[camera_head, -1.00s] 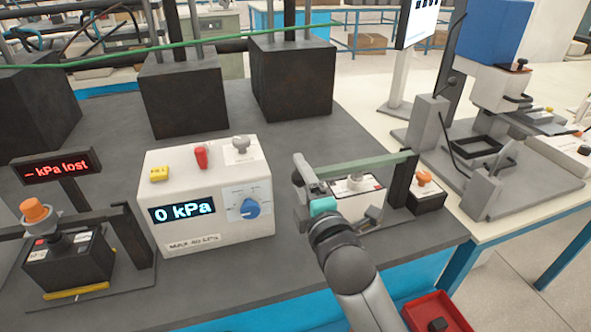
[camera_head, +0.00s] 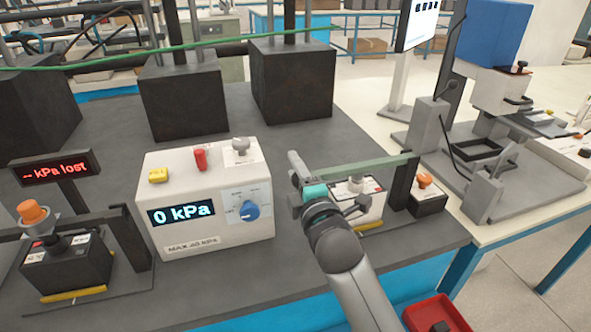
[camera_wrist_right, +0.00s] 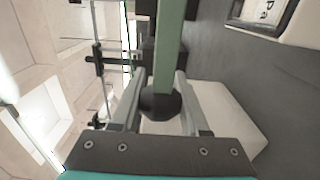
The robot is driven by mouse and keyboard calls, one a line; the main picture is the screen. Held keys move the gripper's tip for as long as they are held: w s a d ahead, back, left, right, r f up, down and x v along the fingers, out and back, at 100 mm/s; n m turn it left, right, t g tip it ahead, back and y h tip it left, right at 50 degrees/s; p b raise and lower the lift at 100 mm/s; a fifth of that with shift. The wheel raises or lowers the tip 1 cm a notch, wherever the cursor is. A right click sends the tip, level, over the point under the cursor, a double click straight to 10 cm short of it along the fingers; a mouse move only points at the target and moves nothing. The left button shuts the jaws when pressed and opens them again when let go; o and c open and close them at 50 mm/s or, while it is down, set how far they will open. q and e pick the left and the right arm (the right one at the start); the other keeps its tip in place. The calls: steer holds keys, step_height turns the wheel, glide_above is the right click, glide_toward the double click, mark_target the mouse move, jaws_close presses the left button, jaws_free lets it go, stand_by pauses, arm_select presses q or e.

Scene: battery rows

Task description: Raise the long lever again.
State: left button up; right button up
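The long lever (camera_head: 375,168) is a green bar. It runs nearly level from a dark upright post on the right to its free end at my right gripper (camera_head: 309,188). In the right wrist view the green bar (camera_wrist_right: 171,40) runs away from me, with its dark round knob (camera_wrist_right: 160,104) between the two fingers of the right gripper (camera_wrist_right: 160,78). The fingers stand close on both sides of the knob; whether they press on it is not clear. My left gripper is not in view.
The pressure box (camera_head: 205,205) reads 0 kPa and stands left of the lever. A sign (camera_head: 55,168) at the left reads "kPa lost". A small white box (camera_head: 360,200) sits under the lever. A red tray (camera_head: 440,312) is at lower right.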

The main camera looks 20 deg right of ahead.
jaws_close()
stand_by(0.9)
